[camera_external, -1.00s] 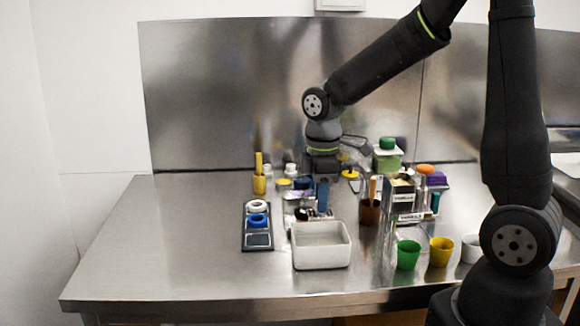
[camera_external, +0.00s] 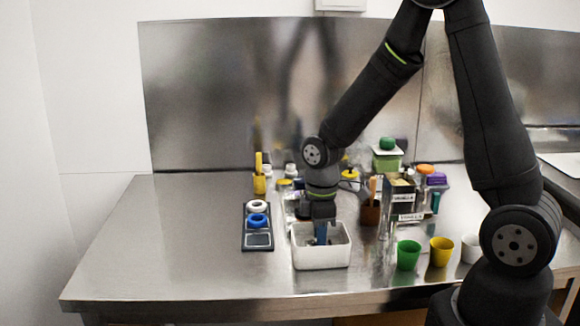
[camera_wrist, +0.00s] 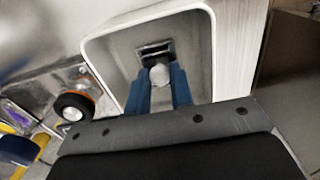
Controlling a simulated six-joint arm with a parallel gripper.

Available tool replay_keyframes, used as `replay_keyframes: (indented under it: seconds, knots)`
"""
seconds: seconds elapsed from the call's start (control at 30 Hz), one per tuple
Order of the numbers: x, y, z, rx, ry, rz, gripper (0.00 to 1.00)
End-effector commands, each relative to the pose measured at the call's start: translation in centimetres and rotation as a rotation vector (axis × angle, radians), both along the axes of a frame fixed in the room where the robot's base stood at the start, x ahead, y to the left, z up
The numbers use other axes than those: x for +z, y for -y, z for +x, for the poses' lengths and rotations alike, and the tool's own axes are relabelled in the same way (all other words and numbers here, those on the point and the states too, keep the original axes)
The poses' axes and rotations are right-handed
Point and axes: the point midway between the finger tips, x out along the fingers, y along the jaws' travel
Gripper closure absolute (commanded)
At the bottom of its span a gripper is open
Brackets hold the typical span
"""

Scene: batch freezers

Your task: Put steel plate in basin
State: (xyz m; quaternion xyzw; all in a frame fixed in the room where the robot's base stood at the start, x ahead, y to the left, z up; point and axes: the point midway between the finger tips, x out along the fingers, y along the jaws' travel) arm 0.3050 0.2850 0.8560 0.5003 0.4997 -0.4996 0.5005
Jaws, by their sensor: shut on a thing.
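The white basin (camera_external: 321,258) stands near the front middle of the steel table. My gripper (camera_external: 321,238) points down into it, with the blue fingers partly behind its front wall. In the wrist view the basin (camera_wrist: 213,50) surrounds my gripper (camera_wrist: 160,80), which is shut. A small dark, shiny metal piece (camera_wrist: 155,48), which looks like the steel plate, shows at the fingertips. A pale rounded part sits between the fingers. I cannot tell whether the plate touches the basin floor. The plate is hidden in the external view.
A dark tray (camera_external: 258,240) with white and blue rings is left of the basin. A green cup (camera_external: 408,254) and a yellow cup (camera_external: 441,252) stand to the right. A brown holder (camera_external: 371,214) and several containers crowd behind. The table's left side is clear.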

Motion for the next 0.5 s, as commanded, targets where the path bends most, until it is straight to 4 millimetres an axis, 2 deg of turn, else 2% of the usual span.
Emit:
replay_keyframes:
  seconds: [0.13,0.17,0.27,0.5]
  knots:
    - [-0.27,0.00,0.00,0.000,-0.001,-0.001,1.00]
    - [-0.32,0.00,-0.01,0.000,-0.001,-0.001,0.77]
    - [-0.26,-0.01,0.00,0.000,0.000,0.000,0.58]
    - [-0.25,-0.01,0.01,0.000,0.000,0.000,0.57]
